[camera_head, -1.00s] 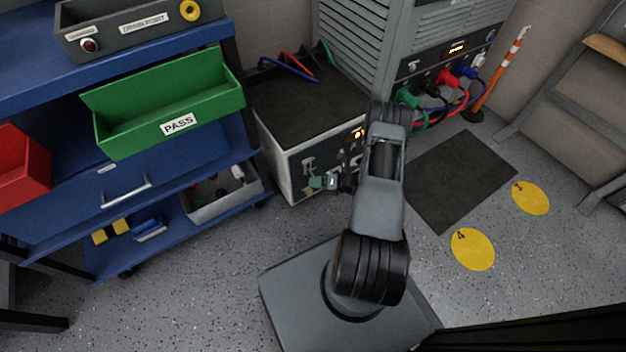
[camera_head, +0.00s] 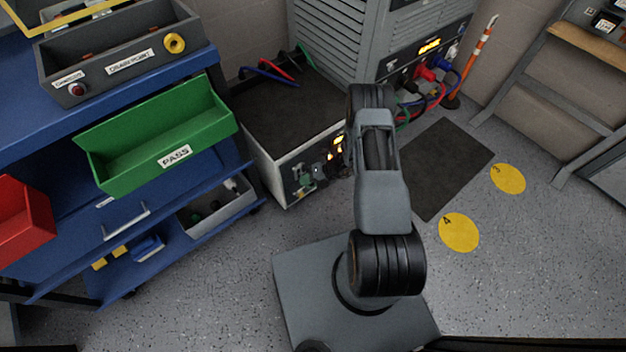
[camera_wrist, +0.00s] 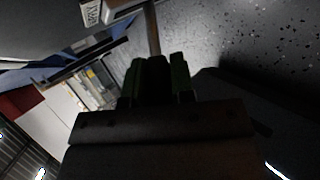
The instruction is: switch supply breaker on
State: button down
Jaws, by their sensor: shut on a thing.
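The supply unit is a low white box (camera_head: 268,166) with a dark top. Its front panel has a lit orange display (camera_head: 338,141) and small fittings at its lower left. In the wrist view, the dark fingers with green tips (camera_wrist: 160,76) are close together. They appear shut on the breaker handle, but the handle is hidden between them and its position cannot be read.
A blue cart (camera_head: 60,120) with a green PASS bin (camera_head: 160,130) and a red bin (camera_head: 20,212) stands left. A grey cabinet (camera_head: 345,40) with coloured cables stands behind. A dark mat (camera_head: 440,165) and yellow floor discs (camera_head: 459,233) lie right. A striped pole (camera_head: 478,60) stands behind them.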

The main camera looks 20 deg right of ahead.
dwell(0.3)
jog(key=c, duration=1)
grip_release()
jog(key=shift+o, duration=0.2)
jog(key=p+v, duration=0.3)
jog(key=v, duration=1)
jog(key=shift+d+r+p, duration=0.3)
jog(key=shift+w, duration=0.1)
